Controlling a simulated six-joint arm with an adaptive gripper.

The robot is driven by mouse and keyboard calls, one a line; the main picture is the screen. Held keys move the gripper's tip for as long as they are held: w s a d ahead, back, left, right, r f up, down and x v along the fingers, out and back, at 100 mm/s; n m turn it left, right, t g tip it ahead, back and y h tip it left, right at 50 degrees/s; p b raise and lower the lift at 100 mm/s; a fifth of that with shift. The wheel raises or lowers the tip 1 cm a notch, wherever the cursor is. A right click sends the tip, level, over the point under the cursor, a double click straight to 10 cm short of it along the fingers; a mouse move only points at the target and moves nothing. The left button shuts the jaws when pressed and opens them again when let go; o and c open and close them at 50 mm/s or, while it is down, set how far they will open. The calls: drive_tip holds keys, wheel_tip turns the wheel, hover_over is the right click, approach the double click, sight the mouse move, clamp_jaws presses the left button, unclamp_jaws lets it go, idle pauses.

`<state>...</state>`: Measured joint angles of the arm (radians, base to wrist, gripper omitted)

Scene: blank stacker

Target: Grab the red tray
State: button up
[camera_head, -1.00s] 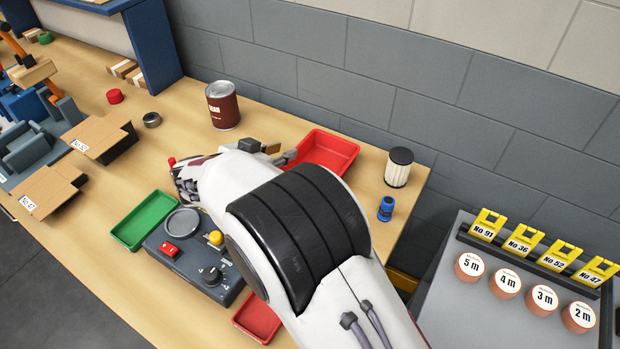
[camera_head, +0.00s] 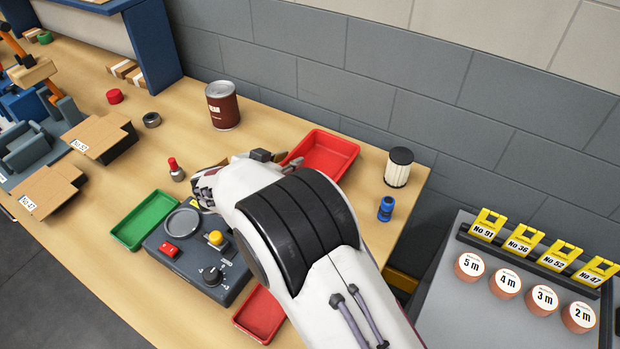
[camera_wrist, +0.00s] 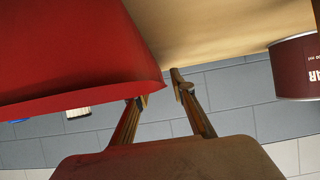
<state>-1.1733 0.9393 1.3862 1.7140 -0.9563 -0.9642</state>
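A large red tray (camera_head: 340,150) lies at the back of the bench near the wall. A smaller red tray (camera_head: 262,312) lies at the front edge, partly covered by my arm. My gripper (camera_head: 282,156) is at the left end of the back tray, mostly hidden by my wrist in the head view. In the wrist view a red tray (camera_wrist: 75,50) fills the upper left. There my gripper (camera_wrist: 160,86) has its two fingers apart, at the tray's corner. The left fingertip is partly hidden by the tray edge; I cannot tell whether it touches.
A brown can (camera_head: 223,108) stands left of the back tray, and a white-sided cylinder (camera_head: 398,168) stands right of it. A green tray (camera_head: 145,220) and a grey control box (camera_head: 205,260) lie front left. A red-topped item (camera_head: 175,168) stands left of my wrist.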

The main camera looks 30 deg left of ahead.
drive_tip(key=shift+c, duration=0.3)
clamp_jaws()
drive_tip(key=shift+r, duration=0.2)
drive_tip(key=shift+r, duration=4.9)
